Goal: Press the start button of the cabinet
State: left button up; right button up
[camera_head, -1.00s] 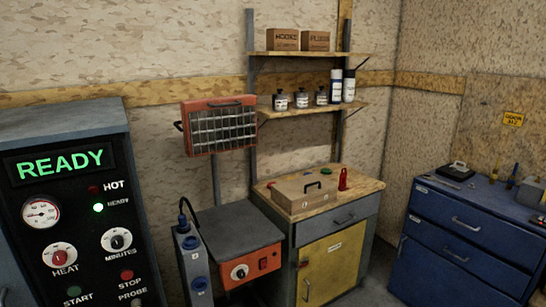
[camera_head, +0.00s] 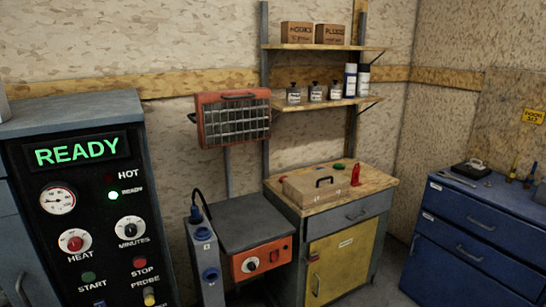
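The cabinet (camera_head: 75,130) with a black control panel stands at the left. Its display (camera_head: 77,152) reads READY in green. The start button (camera_head: 86,279) is a green button low on the panel, above the START label. A red stop button (camera_head: 139,262) is to its right. A red heat knob (camera_head: 74,243), a minutes knob (camera_head: 130,229) and a round gauge (camera_head: 58,200) are above. The green ready lamp (camera_head: 113,196) is lit and the hot lamp looks dark. Neither of my grippers shows in the view.
Right of the cabinet stand a grey socket post (camera_head: 206,262) and a grey-topped unit with an orange front (camera_head: 262,259). A yellow-doored workbench (camera_head: 331,262) carries a box (camera_head: 313,188). A blue drawer chest (camera_head: 470,243) is at the right. Bare floor shows between bench and chest.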

aim_at(88, 278)
jog(key=u, duration=1.4)
